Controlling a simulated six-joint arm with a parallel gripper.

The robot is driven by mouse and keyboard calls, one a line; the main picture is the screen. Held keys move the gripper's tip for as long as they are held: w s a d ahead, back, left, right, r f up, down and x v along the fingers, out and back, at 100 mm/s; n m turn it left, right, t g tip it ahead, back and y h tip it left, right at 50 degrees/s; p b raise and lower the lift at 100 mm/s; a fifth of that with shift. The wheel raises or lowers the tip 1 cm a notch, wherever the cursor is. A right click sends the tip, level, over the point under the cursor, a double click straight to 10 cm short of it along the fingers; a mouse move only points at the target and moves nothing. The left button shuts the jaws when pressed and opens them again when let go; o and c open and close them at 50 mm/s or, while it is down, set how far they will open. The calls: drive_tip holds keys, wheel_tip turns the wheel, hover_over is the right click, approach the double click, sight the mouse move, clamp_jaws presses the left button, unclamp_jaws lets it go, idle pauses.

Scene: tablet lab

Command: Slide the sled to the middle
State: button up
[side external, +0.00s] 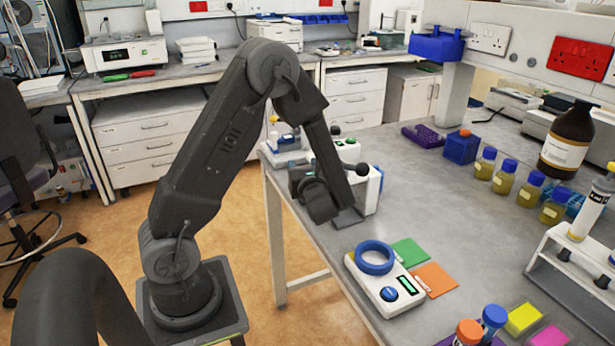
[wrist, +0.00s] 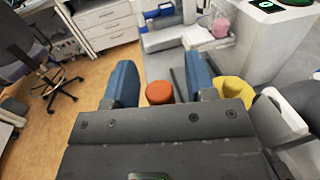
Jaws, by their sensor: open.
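My gripper (wrist: 160,64) is open, with its two blue fingers apart in the wrist view. An orange round-topped piece (wrist: 158,92) shows in the gap between the fingers; I cannot tell whether it is the sled's knob. No clearance or contact with it can be judged. A yellow cup-like part (wrist: 234,91) is just right of the right finger. In the side view, my gripper (side external: 320,200) is low at the bench's left edge, in front of a white machine (side external: 367,192), its fingers mostly hidden. I cannot identify the sled for certain; my arm covers much of that area.
A white device with a blue ring (side external: 375,258) stands nearer on the bench (side external: 450,215), beside green (side external: 409,252) and orange (side external: 434,280) pads. Blue-capped bottles (side external: 503,178), a brown bottle (side external: 567,140) and a white rack (side external: 575,265) stand right. The middle bench is clear.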

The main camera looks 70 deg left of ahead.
drive_tip(key=s+d, duration=0.2)
drive_tip(key=d, duration=1.1)
drive_tip(key=shift+s, duration=0.35)
drive_tip(key=s+d+r+n+g+h, duration=0.3)
drive_tip(key=s+n+g+h, duration=0.2)
drive_tip(key=s+n+h, duration=0.5)
drive_tip(key=d+r+n+t+h, duration=0.7)
drive_tip(key=d+r+n, duration=0.1)
drive_tip(key=d+n, duration=0.1)
drive_tip(key=shift+d+r+n+h, duration=0.3)
drive_tip(key=shift+d+r+n, duration=0.05)
drive_tip(key=shift+n, duration=0.25)
